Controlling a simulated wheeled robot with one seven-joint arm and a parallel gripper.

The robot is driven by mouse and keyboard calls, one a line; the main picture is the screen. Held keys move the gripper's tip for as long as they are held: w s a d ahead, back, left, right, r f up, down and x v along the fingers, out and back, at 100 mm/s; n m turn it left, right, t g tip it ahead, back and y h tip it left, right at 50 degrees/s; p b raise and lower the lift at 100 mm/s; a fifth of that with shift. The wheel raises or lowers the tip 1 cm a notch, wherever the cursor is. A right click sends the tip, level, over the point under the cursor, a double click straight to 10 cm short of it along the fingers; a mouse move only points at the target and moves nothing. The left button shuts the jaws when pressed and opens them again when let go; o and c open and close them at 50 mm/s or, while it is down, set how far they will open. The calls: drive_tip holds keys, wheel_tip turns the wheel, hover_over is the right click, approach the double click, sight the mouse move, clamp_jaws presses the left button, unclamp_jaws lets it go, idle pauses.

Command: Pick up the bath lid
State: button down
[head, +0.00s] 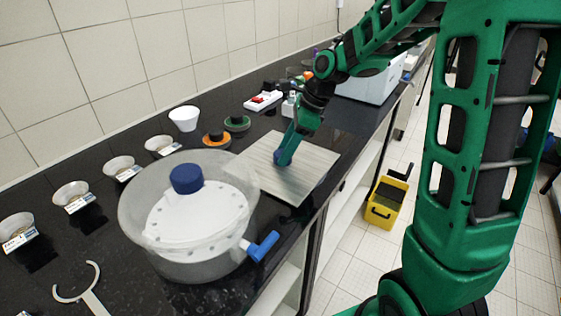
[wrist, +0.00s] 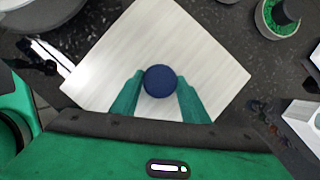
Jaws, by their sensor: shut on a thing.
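A pale, square, wood-grained plate (head: 301,184) with a round blue knob, apparently the bath lid, is at the counter's front edge, right of the bath. It also shows in the wrist view (wrist: 110,65). My gripper (head: 283,155) points down at the plate and is shut on the blue knob (wrist: 160,81), a finger on each side. The plate looks level; I cannot tell whether it touches the counter. The clear round bath (head: 135,215) holds a white perforated disc (head: 200,214) with a blue cap (head: 186,179) and has a blue tap (head: 263,246).
Several small bowls with labels line the back of the black counter, with a white cup (head: 184,118). Orange (head: 216,139) and green (head: 237,123) ringed items stand behind the plate. A forked white holder (head: 85,289) lies front left. A yellow bucket (head: 385,202) is on the floor.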

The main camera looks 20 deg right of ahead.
wheel_tip(320, 180, up, 18)
idle(0.6)
idle(0.4)
